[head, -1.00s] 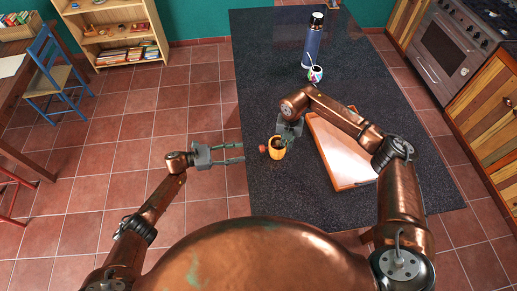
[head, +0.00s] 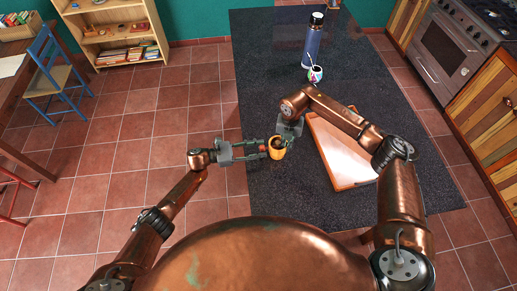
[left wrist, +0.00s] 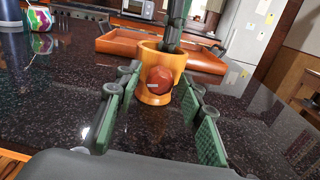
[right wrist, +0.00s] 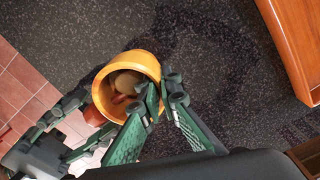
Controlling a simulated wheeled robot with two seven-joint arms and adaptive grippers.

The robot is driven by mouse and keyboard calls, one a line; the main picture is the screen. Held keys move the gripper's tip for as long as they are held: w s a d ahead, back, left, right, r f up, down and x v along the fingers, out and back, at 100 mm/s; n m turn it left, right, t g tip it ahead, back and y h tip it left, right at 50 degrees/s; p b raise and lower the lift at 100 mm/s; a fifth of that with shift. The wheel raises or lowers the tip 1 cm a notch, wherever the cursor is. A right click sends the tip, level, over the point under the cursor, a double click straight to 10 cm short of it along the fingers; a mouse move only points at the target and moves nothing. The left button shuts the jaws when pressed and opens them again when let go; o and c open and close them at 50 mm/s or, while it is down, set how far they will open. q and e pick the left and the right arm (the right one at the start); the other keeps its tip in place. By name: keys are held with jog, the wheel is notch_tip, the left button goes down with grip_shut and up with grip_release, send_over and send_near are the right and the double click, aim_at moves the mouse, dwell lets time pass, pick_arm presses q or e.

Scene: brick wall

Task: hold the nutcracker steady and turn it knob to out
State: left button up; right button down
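The nutcracker (head: 277,153) is a small orange-yellow cup standing on the dark counter near its left edge. Its red-brown knob (left wrist: 160,79) sticks out of the side, facing my left gripper. My left gripper (head: 262,149) is open, level with the knob, with its fingertips to either side of it and a gap showing. My right gripper (right wrist: 163,92) has one finger inside the cup and one outside, shut on the cup's wall at the rim. The nutcracker also shows in the right wrist view (right wrist: 103,96), with brown contents inside.
An orange-rimmed tray (head: 345,183) lies right of the nutcracker, beneath my right forearm. A colourful mug (head: 315,74) and a blue flask (head: 313,42) stand farther back. The counter (head: 262,100) is clear between them and the nutcracker.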

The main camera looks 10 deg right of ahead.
pick_arm(q)
grip_shut()
